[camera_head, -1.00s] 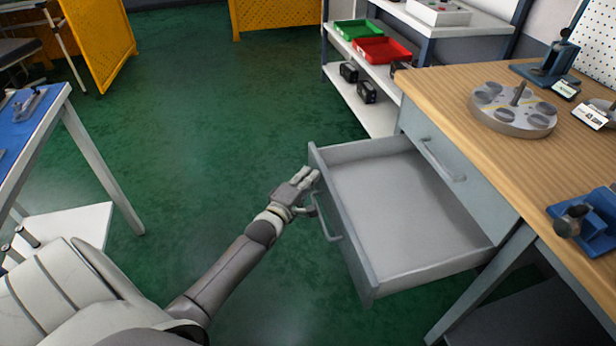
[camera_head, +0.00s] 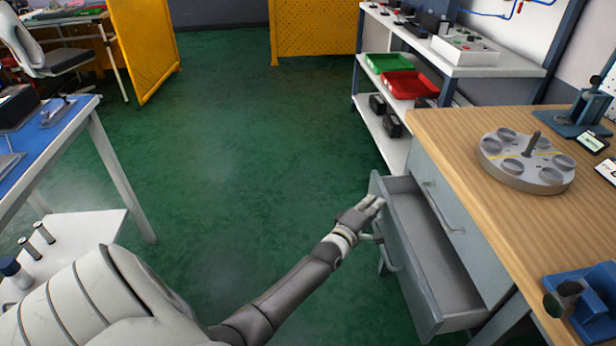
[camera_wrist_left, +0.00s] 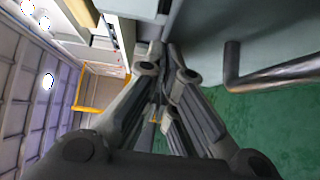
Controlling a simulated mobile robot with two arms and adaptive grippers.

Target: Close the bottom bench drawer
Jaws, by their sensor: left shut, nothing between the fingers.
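The bottom bench drawer (camera_head: 449,281) is grey, empty and partly open under the wooden bench top. Its front (camera_head: 411,270) carries a bar handle (camera_head: 389,252), which also shows large at the right of the left wrist view (camera_wrist_left: 270,75). My left gripper (camera_head: 376,204) is shut and empty, at the outer face of the drawer front, near its far end and beside the handle. In the left wrist view, the fingers (camera_wrist_left: 166,60) point at the grey front; whether they touch it I cannot tell. My right gripper is not in view.
A closed upper drawer (camera_head: 450,215) sits under the bench top (camera_head: 470,150). A round grey fixture (camera_head: 525,165) and a blue vise (camera_head: 590,300) stand on it. A white shelf with green and red bins (camera_head: 410,84) is behind.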

